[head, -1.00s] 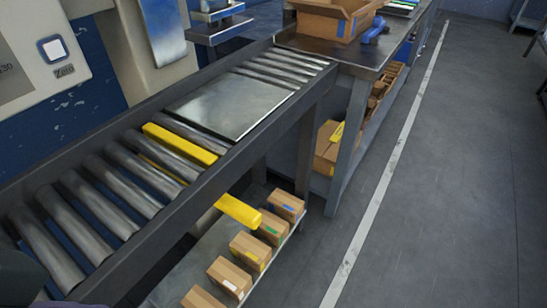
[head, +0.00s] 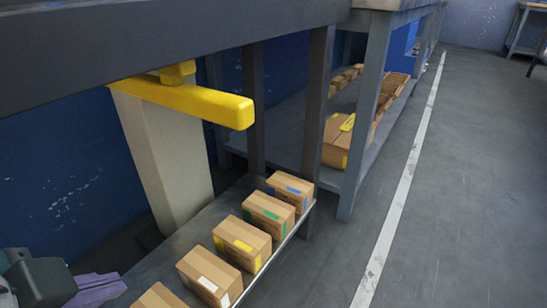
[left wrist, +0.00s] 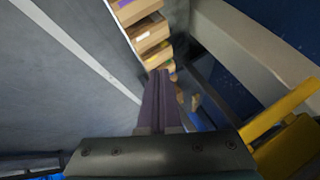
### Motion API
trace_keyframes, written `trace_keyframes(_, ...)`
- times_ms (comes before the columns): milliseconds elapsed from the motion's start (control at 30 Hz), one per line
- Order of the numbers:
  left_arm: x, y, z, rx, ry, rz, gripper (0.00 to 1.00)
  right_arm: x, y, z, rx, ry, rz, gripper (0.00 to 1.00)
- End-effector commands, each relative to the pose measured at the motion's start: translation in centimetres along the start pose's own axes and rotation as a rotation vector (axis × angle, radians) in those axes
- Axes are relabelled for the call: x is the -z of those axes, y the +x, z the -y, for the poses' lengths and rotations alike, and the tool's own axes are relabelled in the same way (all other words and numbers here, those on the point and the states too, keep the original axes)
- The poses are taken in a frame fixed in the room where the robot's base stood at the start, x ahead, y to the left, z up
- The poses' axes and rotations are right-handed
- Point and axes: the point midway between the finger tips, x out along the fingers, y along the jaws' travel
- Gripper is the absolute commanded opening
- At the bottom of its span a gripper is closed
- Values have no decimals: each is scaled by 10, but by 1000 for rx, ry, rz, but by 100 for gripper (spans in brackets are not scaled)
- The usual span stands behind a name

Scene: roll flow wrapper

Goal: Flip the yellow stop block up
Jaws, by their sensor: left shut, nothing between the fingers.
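A yellow bar (head: 195,103) with a rounded end sticks out sideways under the dark conveyor frame, below a short yellow bracket (head: 178,72). The part of the yellow block among the rollers is hidden in the head view now. Yellow parts (left wrist: 284,118) also show at the right of the left wrist view. My left gripper (head: 118,289) is low at the bottom left of the head view, below and left of the bar and apart from it. Its purple fingers (left wrist: 158,78) are shut and empty in the left wrist view. My right gripper is not in view.
The conveyor's side rail (head: 150,50) spans the top left. A pale leg (head: 165,160) stands behind the bar. Several small cartons (head: 243,243) sit on the low shelf (head: 232,197) under it. The floor (head: 460,180) at the right is clear.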

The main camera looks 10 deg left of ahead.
Motion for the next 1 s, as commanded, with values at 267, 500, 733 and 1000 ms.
trace_keyframes(267,12,71,37,457,755,-173,0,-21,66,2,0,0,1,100)
trace_keyframes(500,48,60,46,907,1454,-179,0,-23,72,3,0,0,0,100)
trace_keyframes(733,71,37,20,1315,1947,-121,0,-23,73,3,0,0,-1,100)
trace_keyframes(1000,78,22,-1,1547,2142,-73,0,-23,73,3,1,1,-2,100)
